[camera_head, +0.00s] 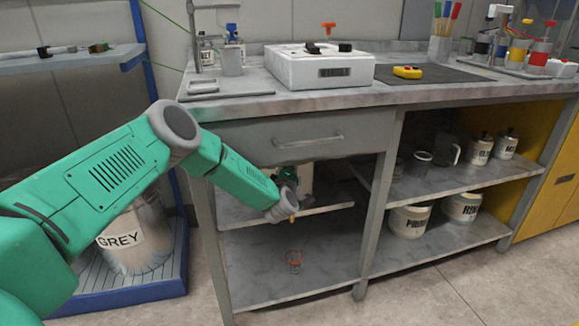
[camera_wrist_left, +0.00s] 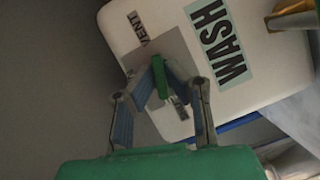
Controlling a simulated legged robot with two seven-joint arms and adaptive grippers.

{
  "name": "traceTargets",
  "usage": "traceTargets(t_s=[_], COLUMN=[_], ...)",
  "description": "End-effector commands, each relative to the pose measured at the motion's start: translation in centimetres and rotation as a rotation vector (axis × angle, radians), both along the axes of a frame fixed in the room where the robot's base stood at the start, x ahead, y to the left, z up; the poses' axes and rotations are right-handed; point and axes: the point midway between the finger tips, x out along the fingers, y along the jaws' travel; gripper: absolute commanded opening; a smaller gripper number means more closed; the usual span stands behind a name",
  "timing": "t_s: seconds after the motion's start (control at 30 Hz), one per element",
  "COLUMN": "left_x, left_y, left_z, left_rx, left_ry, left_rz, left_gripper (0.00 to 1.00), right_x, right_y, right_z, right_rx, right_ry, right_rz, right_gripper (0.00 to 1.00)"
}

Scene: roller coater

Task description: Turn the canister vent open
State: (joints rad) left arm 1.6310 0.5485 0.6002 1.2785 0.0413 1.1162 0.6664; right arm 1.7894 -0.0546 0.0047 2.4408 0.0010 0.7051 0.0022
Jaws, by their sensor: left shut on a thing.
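The white canister (camera_wrist_left: 180,35) carries a WASH label and a smaller VENT label, and fills the upper part of the left wrist view. A green vent handle (camera_wrist_left: 159,78) stands on a grey plate (camera_wrist_left: 172,58) on its face. My left gripper (camera_wrist_left: 163,88) is shut on this green handle, with its fingers on either side. In the head view my left gripper (camera_head: 287,176) reaches under the drawer, in front of the partly hidden canister (camera_head: 305,180) on the upper shelf. My right gripper is not in view.
The grey bench (camera_head: 225,93) and its drawer (camera_head: 300,138) are just above my left arm. A lower shelf (camera_head: 265,270) holds a small orange-rimmed item (camera_head: 294,262). Pots and canisters stand on the right-hand shelves. A GREY bucket (camera_head: 135,240) stands at left.

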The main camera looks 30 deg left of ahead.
Motion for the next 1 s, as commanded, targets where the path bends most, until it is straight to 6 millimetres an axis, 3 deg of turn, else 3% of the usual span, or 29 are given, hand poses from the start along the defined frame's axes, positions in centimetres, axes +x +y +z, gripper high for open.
traceTargets(t_s=[0.1, 0.4, 1.0], left_x=[-0.1, -0.1, -0.2], left_y=[0.3, 0.4, 0.5], left_z=[0.3, 0.2, 0.0], left_rx=[0.059, 0.173, 0.224], left_ry=[0.071, 0.204, 0.263], left_rz=[0.006, 0.008, 0.011], left_gripper=[0.00, 0.00, 0.00], right_x=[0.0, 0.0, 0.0], right_y=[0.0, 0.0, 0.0], right_z=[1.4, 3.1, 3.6], right_rx=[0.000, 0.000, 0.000], right_ry=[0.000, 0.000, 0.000], right_rz=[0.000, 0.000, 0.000], right_gripper=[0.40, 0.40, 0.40])
